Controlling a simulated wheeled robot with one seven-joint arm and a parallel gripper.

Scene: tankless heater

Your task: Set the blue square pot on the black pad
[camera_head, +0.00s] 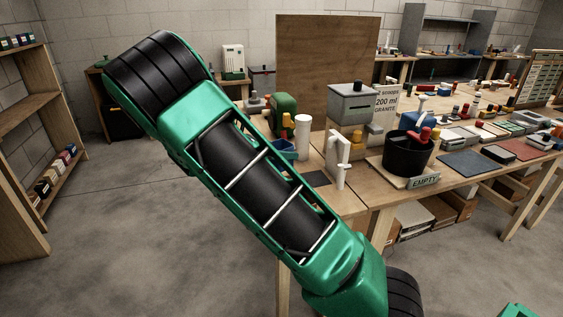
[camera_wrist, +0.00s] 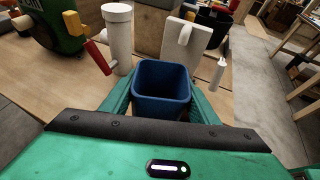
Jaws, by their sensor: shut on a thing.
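The blue square pot (camera_wrist: 163,88) is between the green fingers of my gripper (camera_wrist: 162,103) in the wrist view, upright with its open top showing. My gripper is shut on it. Part of the blue pot (camera_head: 285,148) also shows in the head view beside my arm, near the green machine. My gripper is hidden behind my arm there. A dark flat patch on the near table (camera_head: 318,194), partly covered by my arm, looks like the black pad. I cannot tell whether the pot touches the table.
A white cylinder (camera_head: 302,136) and a white bracket (camera_head: 338,160) stand close to the pot. A green machine (camera_head: 283,108) with a red lever is behind.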

